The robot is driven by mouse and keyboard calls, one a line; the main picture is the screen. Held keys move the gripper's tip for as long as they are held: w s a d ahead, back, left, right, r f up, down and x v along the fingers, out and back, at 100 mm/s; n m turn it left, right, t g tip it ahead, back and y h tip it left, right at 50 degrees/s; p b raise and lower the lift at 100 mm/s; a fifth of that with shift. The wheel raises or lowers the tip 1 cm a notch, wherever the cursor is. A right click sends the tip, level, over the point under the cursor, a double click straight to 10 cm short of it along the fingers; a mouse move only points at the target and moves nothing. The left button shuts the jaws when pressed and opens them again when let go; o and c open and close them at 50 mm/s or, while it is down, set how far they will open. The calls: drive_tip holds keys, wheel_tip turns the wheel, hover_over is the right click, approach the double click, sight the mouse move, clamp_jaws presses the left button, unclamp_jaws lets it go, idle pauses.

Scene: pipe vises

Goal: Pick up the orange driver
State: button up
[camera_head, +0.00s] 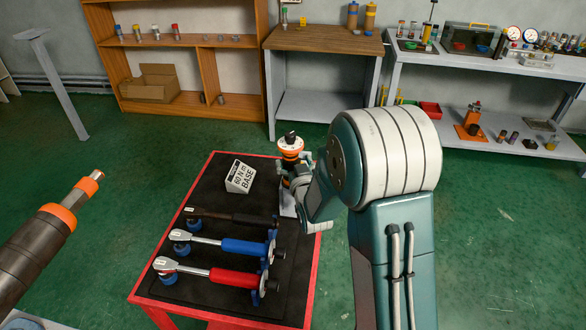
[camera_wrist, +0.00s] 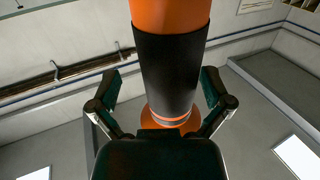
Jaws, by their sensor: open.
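The orange driver (camera_head: 290,148) stands upright at the far right part of the red-edged table (camera_head: 318,262), with an orange top and a dark body. In the wrist view the driver (camera_wrist: 167,75) is close up, with an orange body, a black grip band and an orange flange. My gripper (camera_wrist: 160,90) is open, with one finger on each side of the black band and a visible gap at both sides. In the head view my gripper (camera_head: 296,172) is at the driver, and my arm hides part of it.
A red wrench (camera_head: 232,278), a blue wrench (camera_head: 243,246) and a dark wrench (camera_head: 233,216) lie on the black mat. A white block marked "60 N m BASE" (camera_head: 240,178) stands left of the driver.

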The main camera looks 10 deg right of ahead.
sight(290, 133)
drive_tip(key=shift+a, duration=0.25)
drive_tip(key=c, duration=0.8)
drive_tip(key=shift+a, duration=0.2)
drive_tip(key=c, duration=0.6)
drive_tip(key=shift+a, duration=0.15)
clamp_jaws()
drive_tip(key=shift+r, duration=0.1)
drive_tip(key=shift+d+r, duration=0.2)
wheel_tip(290, 133, up, 10)
drive_tip(key=shift+f, duration=0.15)
